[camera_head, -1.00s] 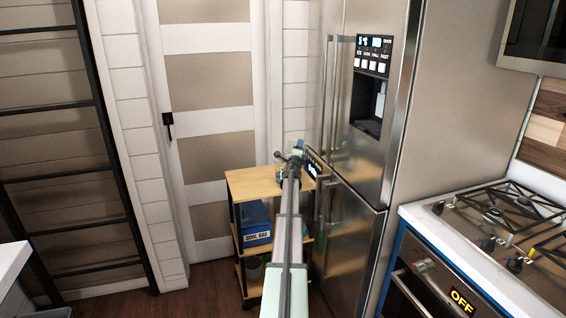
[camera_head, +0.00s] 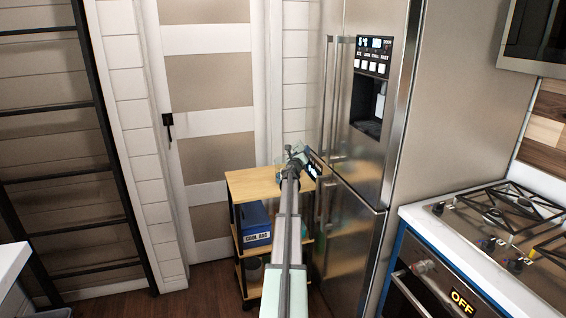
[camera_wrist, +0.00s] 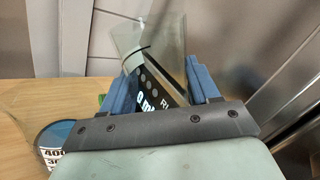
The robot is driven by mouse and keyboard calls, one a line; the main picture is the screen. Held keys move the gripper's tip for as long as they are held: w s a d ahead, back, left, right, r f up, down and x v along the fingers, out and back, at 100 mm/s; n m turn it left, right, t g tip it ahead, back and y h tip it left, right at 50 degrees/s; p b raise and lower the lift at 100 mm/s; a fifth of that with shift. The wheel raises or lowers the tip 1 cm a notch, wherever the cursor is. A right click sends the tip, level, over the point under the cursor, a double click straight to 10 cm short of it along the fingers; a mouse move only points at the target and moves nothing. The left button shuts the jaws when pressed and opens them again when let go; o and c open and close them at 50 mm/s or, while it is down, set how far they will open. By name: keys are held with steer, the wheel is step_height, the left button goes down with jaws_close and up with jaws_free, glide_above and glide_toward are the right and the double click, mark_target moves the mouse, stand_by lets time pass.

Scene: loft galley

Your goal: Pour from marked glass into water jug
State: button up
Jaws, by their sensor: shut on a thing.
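My gripper (camera_wrist: 165,92) has blue fingers and is shut on a clear glass (camera_wrist: 140,38), seen in the wrist view above the cart's top. The glass looks tilted. A black strip with white lettering (camera_wrist: 158,88) shows between the fingers; I cannot tell whether it is on the glass or behind it. A round, clear-edged thing with a blue face and white numerals (camera_wrist: 62,135) is at lower left, partly hidden by my gripper; it may be the water jug. In the head view my gripper (camera_head: 294,158) is over the cart's right part, where glass and jug are too small to separate.
The wooden-topped cart (camera_head: 252,184) stands against the door and close to the steel fridge (camera_head: 345,200) on the right. A blue cool bag (camera_head: 256,222) is on its lower shelf. The left part of the cart's top is bare. A stove (camera_head: 500,225) is at right.

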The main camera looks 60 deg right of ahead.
steer(key=s+m, duration=0.1)
steer(key=f+m, duration=0.1)
steer(key=m, duration=0.1)
steer(key=shift+s+d+f, duration=0.25)
steer(key=shift+s, duration=0.15)
steer(key=shift+s+d+f+m+g+y, duration=0.15)
steer(key=shift+s+f+m, duration=0.1)
steer(key=shift+m, duration=0.4)
steer(key=shift+s+f+m+g+y, duration=0.1)
steer(key=shift+s+f+m, duration=0.1)
steer(key=shift+m, duration=0.5)
steer(key=shift+s+d+f+m+g+y, duration=0.15)
steer(key=shift+s+m, duration=0.1)
steer(key=shift+m, duration=0.4)
